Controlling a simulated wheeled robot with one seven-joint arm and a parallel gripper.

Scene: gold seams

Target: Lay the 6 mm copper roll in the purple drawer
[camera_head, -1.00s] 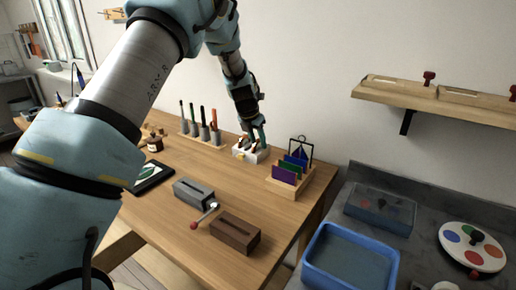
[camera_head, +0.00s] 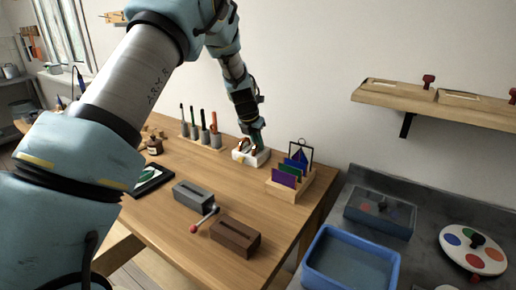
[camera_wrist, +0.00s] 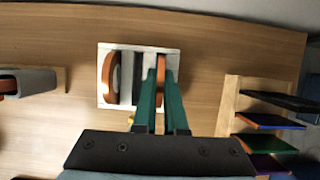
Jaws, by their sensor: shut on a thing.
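A white holder (camera_head: 245,156) stands on the wooden table. In the wrist view the holder (camera_wrist: 143,49) has a copper-coloured roll (camera_wrist: 110,77) in its left slot and a second copper-coloured roll (camera_wrist: 161,66) at its right. My gripper (camera_wrist: 162,78) has its teal fingers shut on this right roll, which still sits in the holder. In the head view my gripper (camera_head: 254,147) reaches down to the holder from above. I cannot read a width on either roll. I see no drawer that I can make out as purple.
A wooden rack (camera_head: 292,192) with coloured sheets, a purple one (camera_head: 284,180) in front, stands right of the holder. A tool stand (camera_head: 204,141) is at its left. A grey block (camera_head: 193,194) and a brown block (camera_head: 235,237) lie nearer. A blue tub (camera_head: 351,259) is at the right.

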